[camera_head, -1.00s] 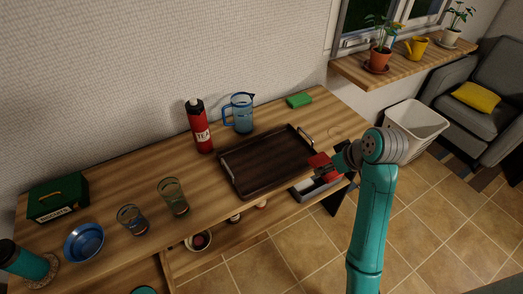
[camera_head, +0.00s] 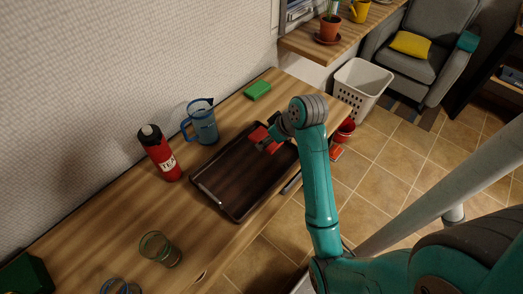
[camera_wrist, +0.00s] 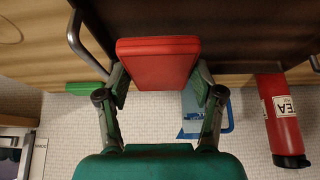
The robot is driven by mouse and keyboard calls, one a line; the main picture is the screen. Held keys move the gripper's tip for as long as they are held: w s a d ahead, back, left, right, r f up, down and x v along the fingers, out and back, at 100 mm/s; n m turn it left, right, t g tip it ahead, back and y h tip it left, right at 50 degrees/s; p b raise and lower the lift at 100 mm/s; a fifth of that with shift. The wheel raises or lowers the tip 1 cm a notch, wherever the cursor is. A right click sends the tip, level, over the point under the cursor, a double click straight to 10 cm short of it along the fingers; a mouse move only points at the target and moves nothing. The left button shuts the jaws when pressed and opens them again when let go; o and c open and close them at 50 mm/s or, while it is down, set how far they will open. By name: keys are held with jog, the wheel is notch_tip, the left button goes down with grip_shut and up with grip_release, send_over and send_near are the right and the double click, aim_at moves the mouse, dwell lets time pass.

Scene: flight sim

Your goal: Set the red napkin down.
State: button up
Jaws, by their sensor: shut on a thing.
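The red napkin (camera_head: 265,138) is a folded, flat square held in my gripper (camera_head: 272,134), over the right part of the dark brown tray (camera_head: 218,197). In the wrist view the napkin (camera_wrist: 158,62) sits between the two fingers of my gripper (camera_wrist: 160,85), which are shut on its sides. The tray (camera_wrist: 215,25) shows behind it there, with a metal handle at its end. I cannot tell whether the napkin touches the tray.
A blue jug (camera_head: 203,124) and a red tea flask (camera_head: 158,153) stand behind the tray. A green block (camera_head: 257,90) lies farther back. A glass (camera_head: 158,249) stands at the near left. The left and middle of the tray are empty.

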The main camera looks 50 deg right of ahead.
jog(key=shift+f, duration=2.8)
jog(key=shift+f, duration=0.15)
jog(key=o, duration=0.8)
